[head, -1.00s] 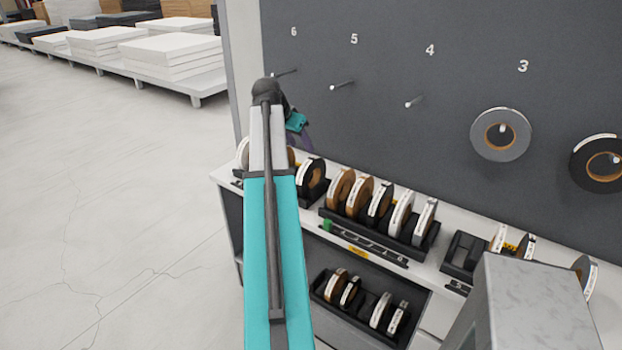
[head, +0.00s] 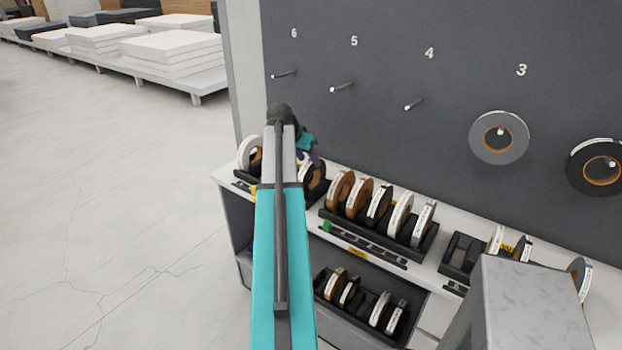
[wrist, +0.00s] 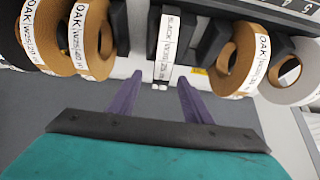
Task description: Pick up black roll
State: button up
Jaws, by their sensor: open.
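The black roll (wrist: 167,46), with a white label reading BLACK, stands on edge in a dark holder in the wrist view. It seems to be the black roll (head: 318,177) just right of my arm in the head view, partly hidden. My gripper (wrist: 158,96) is open and empty, its two purple fingers spread to either side of the roll's line and apart from it. In the head view my gripper (head: 312,156) is mostly hidden behind my arm, above the left end of the shelf.
Oak rolls (wrist: 92,40) (wrist: 238,60) stand on both sides of the black roll, and a white roll (wrist: 292,78) is at the right. More rolls (head: 398,214) stand in a holder along the shelf. A pegboard (head: 400,130) rises behind.

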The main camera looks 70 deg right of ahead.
aim_at(309, 162)
dwell(0.4)
jog(key=shift+p+x, duration=1.35)
jog(key=shift+x, duration=1.25)
jog(key=shift+w+f, duration=0.1)
jog(key=shift+w, duration=0.1)
grip_shut()
